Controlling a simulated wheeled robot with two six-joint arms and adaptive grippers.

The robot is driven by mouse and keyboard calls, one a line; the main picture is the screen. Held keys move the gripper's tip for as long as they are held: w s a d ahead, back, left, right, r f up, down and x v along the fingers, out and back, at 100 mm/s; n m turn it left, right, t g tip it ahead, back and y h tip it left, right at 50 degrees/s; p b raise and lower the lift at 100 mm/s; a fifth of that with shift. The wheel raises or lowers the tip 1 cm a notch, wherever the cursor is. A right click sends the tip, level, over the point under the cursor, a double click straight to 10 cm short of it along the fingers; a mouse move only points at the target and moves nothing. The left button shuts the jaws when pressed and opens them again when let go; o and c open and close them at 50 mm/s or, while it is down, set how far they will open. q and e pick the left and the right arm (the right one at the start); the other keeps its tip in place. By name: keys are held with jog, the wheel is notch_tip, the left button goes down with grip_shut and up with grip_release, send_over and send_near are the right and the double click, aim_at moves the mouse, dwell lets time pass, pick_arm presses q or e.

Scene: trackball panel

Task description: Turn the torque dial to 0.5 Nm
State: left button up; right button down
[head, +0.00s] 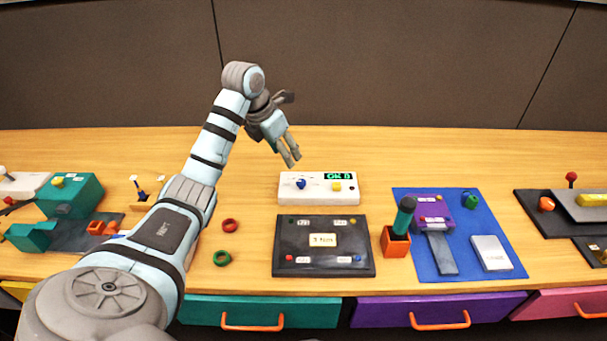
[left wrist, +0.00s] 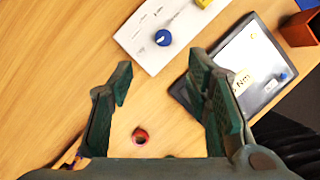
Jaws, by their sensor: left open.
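A white panel (head: 318,196) stands on the wooden table. It bears a blue dial (head: 301,184) with a pale pointer mark, a yellow knob (head: 337,187) and a small green-lit display (head: 338,176). The scale markings are too small to read, and I cannot tell for certain which knob is the torque dial. My left gripper (head: 290,154) is open and empty, above the table behind and slightly left of the panel. In the left wrist view the blue dial (left wrist: 163,38) shows beyond the fingertips, apart from them. My right gripper is not in view.
A dark tray (head: 323,265) lies in front of the panel. A red ring (head: 230,225) and a green ring (head: 222,258) lie to its left. An orange holder (head: 395,243) with a teal-handled tool and a blue mat (head: 408,200) are to the right. The table behind the panel is clear.

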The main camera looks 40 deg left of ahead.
aim_at(301, 182)
pick_arm(q)
jog(key=b+x, duration=0.1)
jog(key=x, duration=1.1)
jog(key=shift+w+d+f+b, duration=0.1)
jog(key=shift+d+f+b, duration=0.15)
jog(key=shift+f+b, duration=0.15)
jog(key=shift+d, duration=0.1)
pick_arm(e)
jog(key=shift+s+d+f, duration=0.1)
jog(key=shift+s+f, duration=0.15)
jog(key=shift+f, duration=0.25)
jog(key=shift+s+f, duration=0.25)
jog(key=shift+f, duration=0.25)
pick_arm(q)
grip_shut()
